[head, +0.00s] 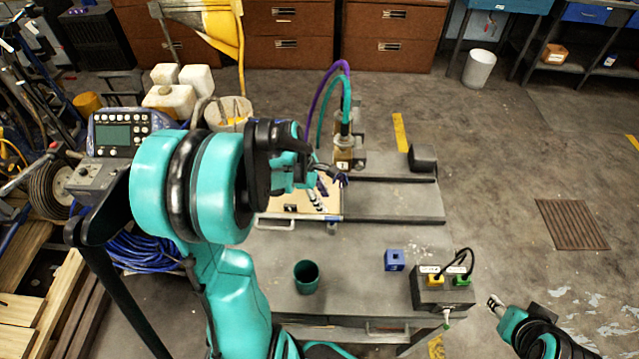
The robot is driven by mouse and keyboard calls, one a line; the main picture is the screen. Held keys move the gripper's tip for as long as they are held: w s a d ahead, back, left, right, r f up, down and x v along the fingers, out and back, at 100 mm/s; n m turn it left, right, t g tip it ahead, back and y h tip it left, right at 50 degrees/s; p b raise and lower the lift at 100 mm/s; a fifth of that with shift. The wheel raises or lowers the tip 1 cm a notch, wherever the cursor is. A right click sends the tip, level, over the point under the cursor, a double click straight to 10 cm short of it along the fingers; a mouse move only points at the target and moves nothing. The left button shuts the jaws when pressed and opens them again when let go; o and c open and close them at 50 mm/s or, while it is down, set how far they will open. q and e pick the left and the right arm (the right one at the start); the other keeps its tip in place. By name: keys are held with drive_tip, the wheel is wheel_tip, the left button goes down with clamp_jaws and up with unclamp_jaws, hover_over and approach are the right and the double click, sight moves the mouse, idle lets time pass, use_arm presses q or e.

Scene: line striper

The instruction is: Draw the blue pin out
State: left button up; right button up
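My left arm comes in from the left, and its gripper (336,177) is over the right part of a shallow tray (277,224) on the grey bench. A small dark blue piece (322,188), which may be the blue pin, shows just below the fingers. I cannot tell whether the fingers touch it or are closed. Several small dark and pale pieces lie in a row in the tray, partly hidden by my arm. My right gripper (495,305) is at the lower right, beyond the bench's right edge and away from the tray. Its opening is too small to judge.
A fixture with purple and green hoses (343,140) stands behind the tray. On the nearer surface are a green cup (306,277), a blue block (394,260) and a dark box with yellow and green plugs (443,293). The floor to the right is mostly free.

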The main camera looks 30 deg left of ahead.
sight(332, 218)
use_arm(q)
drive_tip(key=shift+n, duration=0.7)
drive_tip(key=b+x, duration=0.2)
drive_tip(key=x, duration=0.1)
drive_tip(key=b+x, duration=0.5)
drive_tip(key=x, duration=0.2)
drive_tip(key=shift+a+f+b, duration=0.2)
drive_tip(key=shift+a+b, duration=0.1)
drive_tip(key=shift+r, duration=0.1)
clamp_jaws()
